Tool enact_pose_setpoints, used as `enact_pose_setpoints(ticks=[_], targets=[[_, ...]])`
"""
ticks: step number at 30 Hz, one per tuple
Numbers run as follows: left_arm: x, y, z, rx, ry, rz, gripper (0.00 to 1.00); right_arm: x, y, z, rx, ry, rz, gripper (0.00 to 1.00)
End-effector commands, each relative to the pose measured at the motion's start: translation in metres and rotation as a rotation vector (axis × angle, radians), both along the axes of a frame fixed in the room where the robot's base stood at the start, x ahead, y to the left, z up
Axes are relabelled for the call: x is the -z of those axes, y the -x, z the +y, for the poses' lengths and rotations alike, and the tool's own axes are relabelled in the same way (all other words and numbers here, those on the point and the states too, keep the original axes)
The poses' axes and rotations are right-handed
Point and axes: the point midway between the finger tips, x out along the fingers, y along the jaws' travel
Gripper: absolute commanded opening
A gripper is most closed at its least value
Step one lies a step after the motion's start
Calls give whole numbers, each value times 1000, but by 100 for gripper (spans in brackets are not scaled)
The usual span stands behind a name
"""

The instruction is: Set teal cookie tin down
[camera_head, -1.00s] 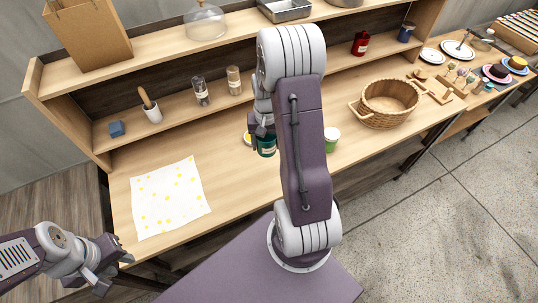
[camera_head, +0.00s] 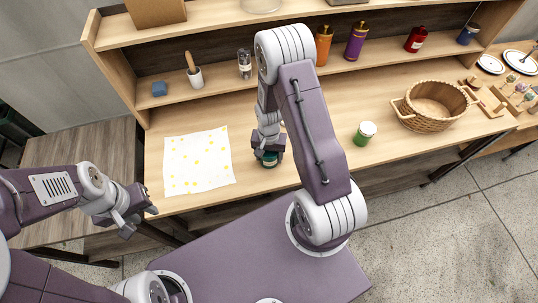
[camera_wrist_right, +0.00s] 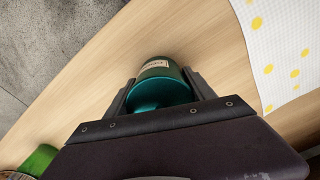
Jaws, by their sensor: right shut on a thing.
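The teal cookie tin (camera_wrist_right: 160,85) is a shiny round tin with a pale label, between the two fingers of my right gripper (camera_wrist_right: 162,98) in the right wrist view. In the head view my right gripper (camera_head: 268,157) is over the wooden counter, and only a little of the teal tin (camera_head: 269,163) shows beneath it. The gripper is shut on the tin. I cannot tell whether the tin touches the counter. My left gripper (camera_head: 132,222) is at the lower left, off the counter's front edge. Its fingers look apart with nothing between them.
A white cloth with yellow dots (camera_head: 199,162) lies just left of the right gripper. A green cup with a white lid (camera_head: 364,133) and a wicker basket (camera_head: 433,105) stand to the right. A shelf (camera_head: 220,93) runs behind.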

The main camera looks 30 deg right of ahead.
Motion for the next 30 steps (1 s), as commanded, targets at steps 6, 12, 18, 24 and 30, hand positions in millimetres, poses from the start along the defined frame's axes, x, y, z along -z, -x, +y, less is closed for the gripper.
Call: enact_pose_setpoints(ticks=[6,12,18,24,30], targets=[[1,0,0,0,0,0,33,0,-1,0,0,0,-1,22],[2,0,0,0,0,0,33,3,-1,0,0,0,-2,85],[2,0,0,0,0,0,33,2,-1,0,0,0,-2,85],[0,0,0,0,0,0,33,-6,-2,0,0,1,-4,85],[0,0,0,0,0,0,33,-47,-3,-1,0,1,-9,85]])
